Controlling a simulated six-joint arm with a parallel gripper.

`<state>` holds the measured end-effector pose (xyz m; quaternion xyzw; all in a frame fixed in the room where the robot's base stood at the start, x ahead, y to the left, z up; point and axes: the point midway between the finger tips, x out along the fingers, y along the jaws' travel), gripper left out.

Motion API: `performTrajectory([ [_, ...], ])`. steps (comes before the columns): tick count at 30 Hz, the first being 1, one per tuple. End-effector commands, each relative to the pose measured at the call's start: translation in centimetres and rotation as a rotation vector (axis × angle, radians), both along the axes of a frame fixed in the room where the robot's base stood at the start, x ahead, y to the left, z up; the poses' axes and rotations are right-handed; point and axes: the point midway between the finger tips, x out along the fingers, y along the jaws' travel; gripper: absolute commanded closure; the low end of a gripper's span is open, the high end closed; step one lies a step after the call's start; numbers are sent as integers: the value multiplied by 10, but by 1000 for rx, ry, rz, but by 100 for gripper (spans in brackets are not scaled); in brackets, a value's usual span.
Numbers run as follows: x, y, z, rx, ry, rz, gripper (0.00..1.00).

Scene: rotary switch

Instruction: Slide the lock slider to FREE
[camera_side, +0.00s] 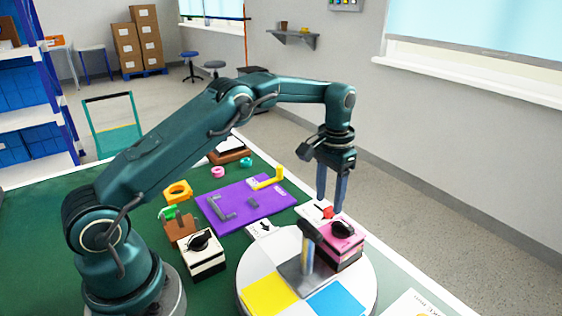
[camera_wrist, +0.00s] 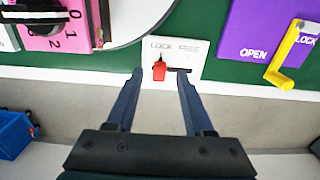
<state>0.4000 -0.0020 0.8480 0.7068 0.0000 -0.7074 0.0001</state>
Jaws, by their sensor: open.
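The lock slider is a small red tab (camera_wrist: 159,70) on a white plate (camera_wrist: 154,50) marked LOCK and FREE. In the wrist view the tab is at the left end of a dark slot, under LOCK; the slot runs right, under FREE. In the side view the red tab (camera_side: 327,212) shows close to my fingertips. My gripper (camera_side: 329,205) points down over the plate, its fingers open. In the wrist view my gripper (camera_wrist: 159,75) has one finger on each side of the tab, with gaps between. I cannot tell the fingertips' exact height.
A pink box with a black knob (camera_side: 342,229) stands beside the plate, on the round turntable's edge (camera_side: 366,290). A grey post with a dark head (camera_side: 307,250) rises from the turntable. A purple board with a yellow handle (camera_side: 267,182) lies on the other side.

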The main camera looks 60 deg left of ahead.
Motion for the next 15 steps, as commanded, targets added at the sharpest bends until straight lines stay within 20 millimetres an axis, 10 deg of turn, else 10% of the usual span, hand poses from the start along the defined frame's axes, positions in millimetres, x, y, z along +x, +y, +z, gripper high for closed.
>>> performTrajectory([
  [15,0,0,-26,0,-1,-1,48],
])
